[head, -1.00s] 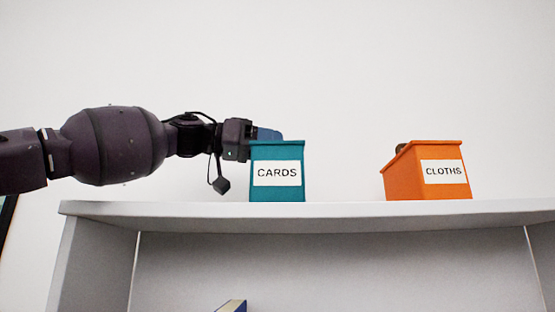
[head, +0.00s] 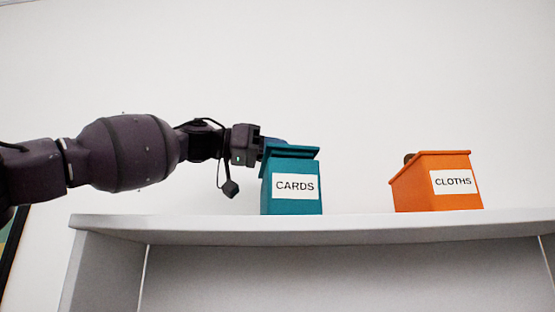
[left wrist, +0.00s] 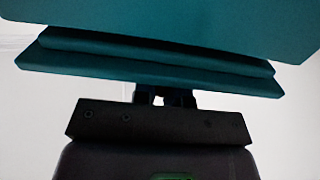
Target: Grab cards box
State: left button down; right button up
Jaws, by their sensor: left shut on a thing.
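The teal cards box (head: 291,180) with a white CARDS label is on top of the shelf in the head view, turned and slightly tilted. My left gripper (head: 268,142) reaches in from the left at the box's upper rim and is shut on the box; its fingers are mostly hidden behind it. In the left wrist view the teal box (left wrist: 150,62) fills the top of the picture, close against the gripper (left wrist: 165,98). I cannot tell whether the box's base touches the shelf. My right gripper is not in view.
An orange box (head: 436,182) labelled CLOTHS stands on the shelf top (head: 350,222) to the right, with a clear gap between the boxes. A plain white wall is behind. A dark-framed picture (head: 12,250) shows at the lower left.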

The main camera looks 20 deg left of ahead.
pick_arm(q)
notch_tip(320, 180, up, 8)
jog(key=shift+d+r, duration=0.1)
dwell(0.4)
